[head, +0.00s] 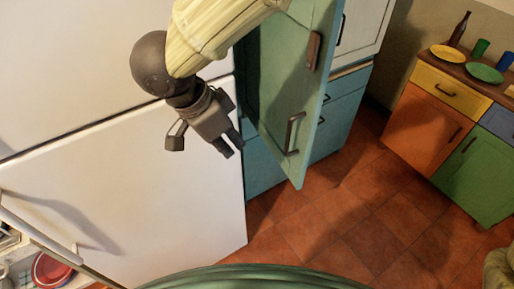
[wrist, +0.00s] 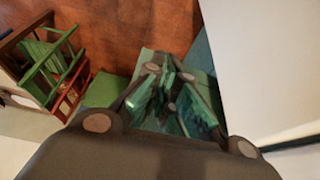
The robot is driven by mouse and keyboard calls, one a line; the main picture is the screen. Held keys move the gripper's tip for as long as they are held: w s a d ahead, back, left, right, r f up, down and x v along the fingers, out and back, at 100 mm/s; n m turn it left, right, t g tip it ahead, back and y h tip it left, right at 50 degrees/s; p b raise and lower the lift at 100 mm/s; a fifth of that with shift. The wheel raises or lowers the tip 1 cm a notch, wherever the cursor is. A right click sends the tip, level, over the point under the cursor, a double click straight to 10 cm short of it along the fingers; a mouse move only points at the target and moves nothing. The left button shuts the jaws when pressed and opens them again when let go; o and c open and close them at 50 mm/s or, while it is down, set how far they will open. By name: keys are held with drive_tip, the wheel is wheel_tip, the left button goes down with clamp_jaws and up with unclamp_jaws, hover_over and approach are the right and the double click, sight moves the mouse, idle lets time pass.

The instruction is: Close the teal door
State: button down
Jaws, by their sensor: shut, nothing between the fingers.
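The teal door (head: 285,85) stands swung open from the teal cabinet (head: 335,115) in the head view, its free edge toward me. Dark handles sit on its right-hand face, one (head: 314,50) higher and one (head: 293,133) lower. My gripper (head: 230,148) is shut and empty, pointing down just left of the door, in front of the white fridge. I cannot tell whether it touches the door. In the wrist view the fingers (wrist: 170,85) are close together, with teal-green surfaces around them that I cannot clearly identify.
The white fridge (head: 120,160) stands close at left and also shows in the wrist view (wrist: 265,60). A counter with an orange door (head: 425,125) and a green door (head: 480,180) is at right. The red tiled floor (head: 330,220) between is clear. A green-and-red chair (wrist: 45,65) shows at wrist left.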

drive_tip(key=w+d+f+p, duration=0.3)
drive_tip(key=d+f, duration=0.3)
drive_tip(key=f, duration=0.3)
drive_tip(key=shift+w, duration=0.7)
drive_tip(key=shift+d, duration=0.2)
